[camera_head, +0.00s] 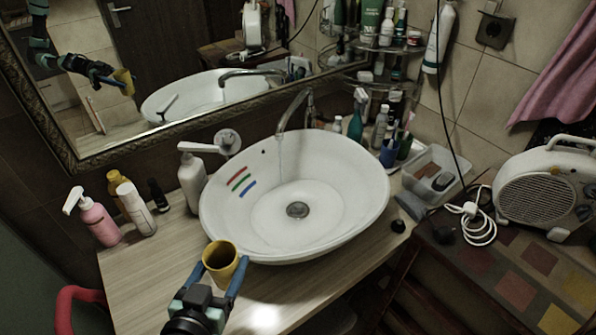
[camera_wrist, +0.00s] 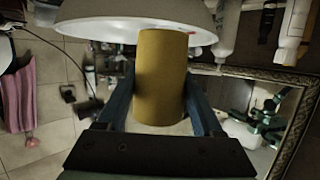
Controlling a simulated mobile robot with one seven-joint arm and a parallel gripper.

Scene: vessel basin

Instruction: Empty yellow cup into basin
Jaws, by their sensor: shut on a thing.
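The yellow cup (camera_head: 222,262) is held between the two blue fingers of my gripper (camera_head: 226,276), at the near left edge of the basin. It looks nearly upright, with its mouth facing up. What is inside it is too dark to tell. In the wrist view the cup (camera_wrist: 161,75) fills the middle, with a finger of my gripper (camera_wrist: 160,105) on each side. The white oval basin (camera_head: 340,237) stands on the wooden counter, with a drain in its bottom and colored stripes on its inner wall. The basin rim (camera_wrist: 90,27) also shows behind the cup in the wrist view.
A faucet (camera_head: 290,112) at the back runs a thin stream into the basin. A pink pump bottle (camera_head: 98,222), a white tube (camera_head: 135,210) and a white pump bottle (camera_head: 192,180) stand left. A clear tray (camera_head: 432,172) and a heater (camera_head: 545,190) are right. The front counter (camera_head: 150,275) is clear.

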